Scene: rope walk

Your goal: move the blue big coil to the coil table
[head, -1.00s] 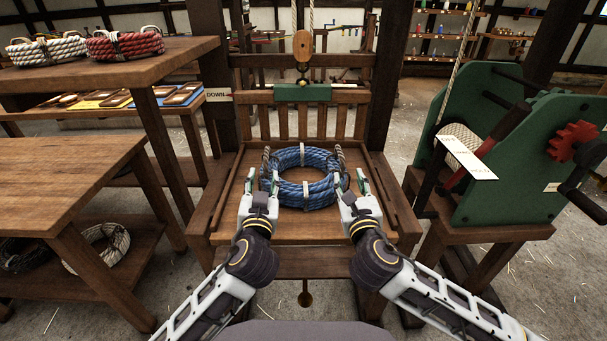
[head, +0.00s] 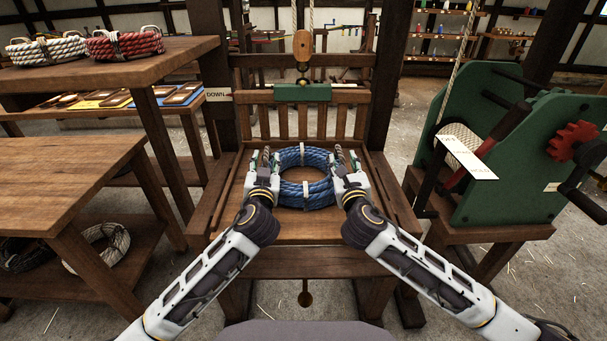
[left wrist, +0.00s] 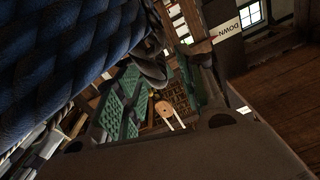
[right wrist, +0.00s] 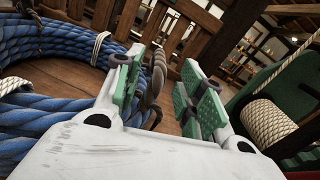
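The blue big coil (head: 306,192), bound with pale ties, lies on the wooden platform (head: 312,226) of the hoist in the middle of the head view. It has a rope handle on its left and right sides. My left gripper (head: 262,160) is at the coil's left handle. In the left wrist view its green-padded fingers (left wrist: 152,100) are apart, with a dark handle piece near them. My right gripper (head: 347,162) is at the right handle. In the right wrist view its fingers (right wrist: 160,90) are apart, with the grey rope handle (right wrist: 157,75) between them.
A wooden table (head: 60,175) stands at left, with coils on its lower shelf. A higher table (head: 160,62) behind it bears a white coil (head: 47,48) and a red coil (head: 124,43). A green winch (head: 500,150) stands at right. Thick posts flank the platform.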

